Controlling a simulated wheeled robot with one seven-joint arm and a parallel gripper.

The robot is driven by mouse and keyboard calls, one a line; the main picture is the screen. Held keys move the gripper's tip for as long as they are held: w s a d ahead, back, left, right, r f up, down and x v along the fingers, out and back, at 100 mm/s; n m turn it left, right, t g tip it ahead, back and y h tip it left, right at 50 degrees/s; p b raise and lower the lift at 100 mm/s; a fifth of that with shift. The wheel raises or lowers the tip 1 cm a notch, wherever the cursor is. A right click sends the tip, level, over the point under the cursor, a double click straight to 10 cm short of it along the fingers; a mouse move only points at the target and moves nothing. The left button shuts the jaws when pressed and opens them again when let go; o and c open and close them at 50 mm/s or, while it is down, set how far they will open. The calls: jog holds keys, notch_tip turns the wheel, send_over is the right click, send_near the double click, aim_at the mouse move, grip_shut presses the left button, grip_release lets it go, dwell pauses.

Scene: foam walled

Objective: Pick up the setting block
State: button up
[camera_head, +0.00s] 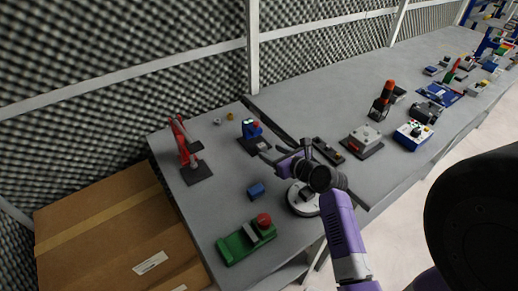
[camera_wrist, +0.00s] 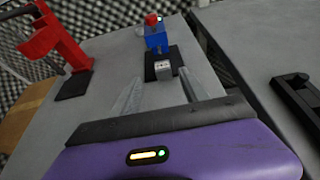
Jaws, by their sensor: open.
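A small grey block, which looks like the setting block (camera_wrist: 162,69), sits at the near edge of a black base (camera_wrist: 176,58) in the wrist view. A blue device with a red top (camera_wrist: 156,40) stands just behind it on that base; it also shows in the head view (camera_head: 250,128). My gripper (camera_wrist: 160,80) is open and empty. Its two grey fingers point towards the block, one to each side in the picture, and I see no contact. In the head view, my gripper is over the table near the black base, and the block is too small to make out clearly.
A red clamp-like device (camera_head: 184,145) stands at the table's left. A small blue block (camera_head: 256,189) and a green fixture with a red knob (camera_head: 240,243) are nearer. A long black bar (camera_head: 268,119) lies behind my gripper. More devices stand to the right.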

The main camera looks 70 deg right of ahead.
aim_at(264, 148)
jog(key=x, duration=0.6)
jog(key=shift+d+f, duration=0.15)
jog(key=shift+d, duration=0.15)
grip_shut()
